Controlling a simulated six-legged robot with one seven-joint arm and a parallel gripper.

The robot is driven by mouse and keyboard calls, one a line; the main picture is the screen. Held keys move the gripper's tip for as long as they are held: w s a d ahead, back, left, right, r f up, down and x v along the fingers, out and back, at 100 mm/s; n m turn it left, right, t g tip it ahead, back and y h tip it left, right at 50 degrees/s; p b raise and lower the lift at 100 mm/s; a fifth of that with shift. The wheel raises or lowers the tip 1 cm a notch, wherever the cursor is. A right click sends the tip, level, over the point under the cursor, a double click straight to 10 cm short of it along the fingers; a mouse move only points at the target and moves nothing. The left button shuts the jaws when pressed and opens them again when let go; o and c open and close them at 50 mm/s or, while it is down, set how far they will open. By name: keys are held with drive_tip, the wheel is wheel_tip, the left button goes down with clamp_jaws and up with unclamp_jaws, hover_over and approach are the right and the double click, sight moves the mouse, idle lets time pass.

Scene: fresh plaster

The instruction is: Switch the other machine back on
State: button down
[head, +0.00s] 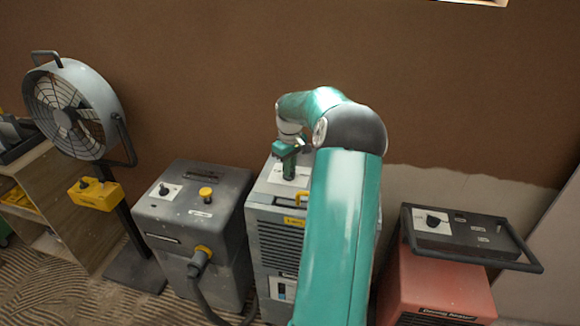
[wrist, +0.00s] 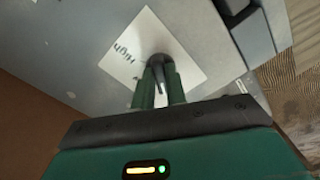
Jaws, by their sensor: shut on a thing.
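My gripper (head: 289,172) reaches down onto the top of a light grey machine (head: 277,222) in the middle of the head view. In the wrist view its two green fingers (wrist: 161,78) are shut on a dark knob (wrist: 159,62). The knob stands on a white label plate (wrist: 138,48) that reads "High"; other marks on it are partly hidden by the fingers. To the left is a dark grey machine (head: 180,228) with a knob, a yellow button and a plugged hose or cable. To the right is a red machine (head: 432,284) with a black knob (head: 433,220) on its dark top panel.
A grey drum fan (head: 75,108) stands at the left with a yellow switch box (head: 96,193). A wooden shelf unit (head: 85,228) is behind it. My arm hides part of the space between the middle and red machines. Brown plaster wall (head: 200,60) rises behind.

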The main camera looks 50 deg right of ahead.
drive_tip(key=shift+m, duration=0.3)
drive_tip(key=m, duration=0.6)
drive_tip(key=shift+w+a+r, duration=0.1)
drive_tip(key=shift+w+a, duration=0.05)
drive_tip(key=m, duration=0.6)
drive_tip(key=shift+w+m, duration=0.1)
drive_tip(key=shift+m, duration=0.2)
drive_tip(key=m, duration=0.5)
drive_tip(key=shift+w, duration=0.1)
drive_tip(key=m, duration=0.5)
drive_tip(key=shift+w+m, duration=0.1)
drive_tip(key=shift+m, duration=0.4)
drive_tip(key=c, duration=1.4)
unclamp_jaws()
drive_tip(key=shift+c, duration=0.2)
